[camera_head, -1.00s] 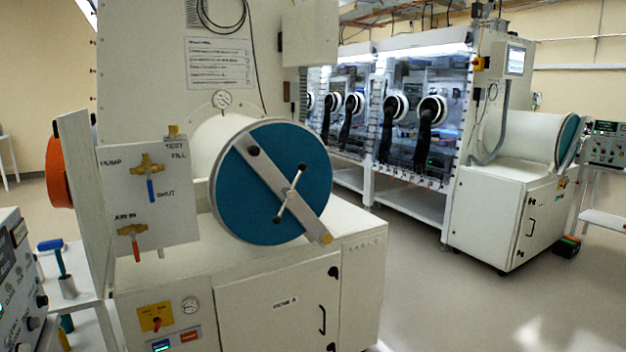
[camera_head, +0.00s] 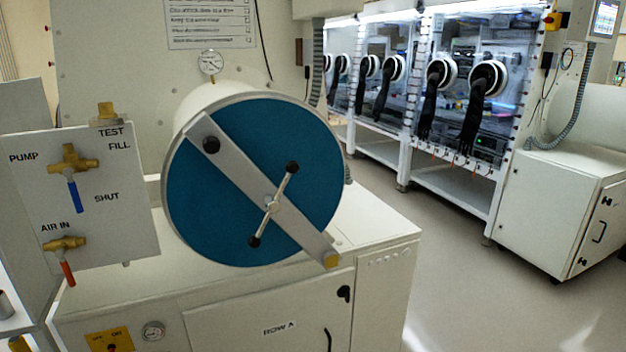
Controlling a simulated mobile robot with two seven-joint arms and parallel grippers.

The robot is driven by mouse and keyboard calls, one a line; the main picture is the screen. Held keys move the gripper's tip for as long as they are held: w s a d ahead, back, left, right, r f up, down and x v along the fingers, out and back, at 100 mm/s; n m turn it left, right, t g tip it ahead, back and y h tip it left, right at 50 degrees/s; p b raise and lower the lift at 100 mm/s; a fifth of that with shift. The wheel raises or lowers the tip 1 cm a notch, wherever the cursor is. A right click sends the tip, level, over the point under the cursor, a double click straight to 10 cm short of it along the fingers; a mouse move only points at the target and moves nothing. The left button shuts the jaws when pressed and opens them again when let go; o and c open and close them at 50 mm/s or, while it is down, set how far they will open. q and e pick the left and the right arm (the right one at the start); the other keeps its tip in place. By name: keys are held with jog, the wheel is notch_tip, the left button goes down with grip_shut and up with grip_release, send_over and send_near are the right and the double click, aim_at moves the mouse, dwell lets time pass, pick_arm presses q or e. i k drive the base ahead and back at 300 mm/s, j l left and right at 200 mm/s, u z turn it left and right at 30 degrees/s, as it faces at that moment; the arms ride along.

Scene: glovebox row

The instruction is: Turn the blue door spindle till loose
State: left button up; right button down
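The blue round door (camera_head: 215,205) closes the near end of a white cylindrical chamber. A grey bar (camera_head: 240,172) crosses its face diagonally, from a black knob at upper left to a brass-coloured end at lower right. The spindle (camera_head: 272,204) sits at the bar's middle, with a thin T-handle tilted from lower left to upper right and a black ball on each end. Neither of my grippers is in view, and nothing touches the spindle.
A valve panel (camera_head: 105,215) with a blue-handled valve (camera_head: 75,180) and a red-handled valve (camera_head: 66,262) stands left of the door. A white cabinet (camera_head: 250,310) is below. A pressure gauge (camera_head: 210,63) is above. Free floor (camera_head: 470,290) lies to the right, before other gloveboxes.

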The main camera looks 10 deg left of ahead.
aim_at(272, 205)
jog(key=i+l+u, duration=0.15)
jog(key=i+u, duration=0.15)
jog(key=u, duration=0.15)
jog(key=i+l+u, duration=0.25)
jog(key=u, duration=0.2)
